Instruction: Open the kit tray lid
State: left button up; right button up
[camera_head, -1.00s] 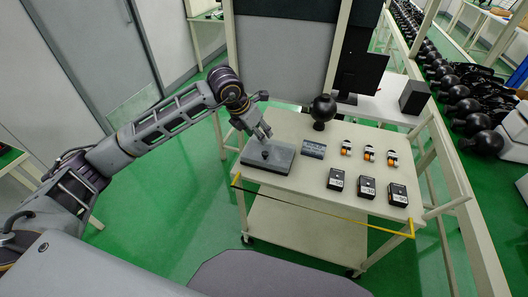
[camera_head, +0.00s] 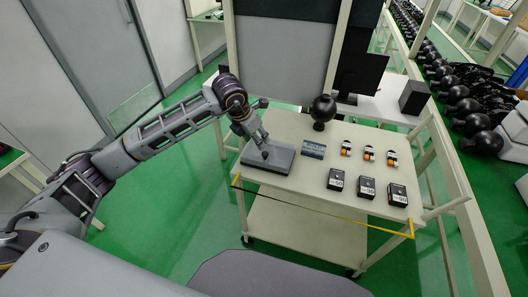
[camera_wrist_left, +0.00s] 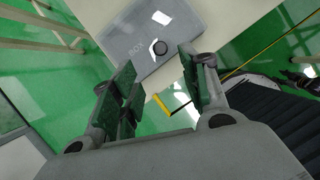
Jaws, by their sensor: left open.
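The kit tray (camera_head: 279,163) is a flat grey box on the left part of the white table, with its lid lying closed on top.
The white table (camera_head: 300,187) also holds a dark box (camera_head: 314,149), a black sphere on a stand (camera_head: 323,111), several small orange-and-black parts (camera_head: 368,153) and labelled black boxes (camera_head: 367,188). A yellow-and-black strip runs along its front edge. A monitor (camera_head: 361,75) stands behind.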

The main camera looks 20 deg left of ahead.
aim_at(265, 153)
pick_arm(q)
jog(key=x, duration=0.9)
jog(key=shift+f+p, duration=0.4)
jog(key=shift+w+d+f, duration=0.1)
jog(key=shift+w+f, duration=0.15)
jog(key=shift+f, duration=0.25)
jog(key=shift+w+f, duration=0.1)
jog(key=shift+f, duration=0.1)
jog(key=c, duration=0.5)
grip_shut()
jog(key=shift+r, duration=0.15)
pick_arm(e)
jog(key=shift+s+a+r, duration=0.25)
jog(key=shift+s+a, duration=0.05)
jog(key=shift+s, duration=0.3)
jog(key=shift+s+a+r, duration=0.2)
jog(key=shift+s+a, duration=0.1)
jog(key=shift+s, duration=0.25)
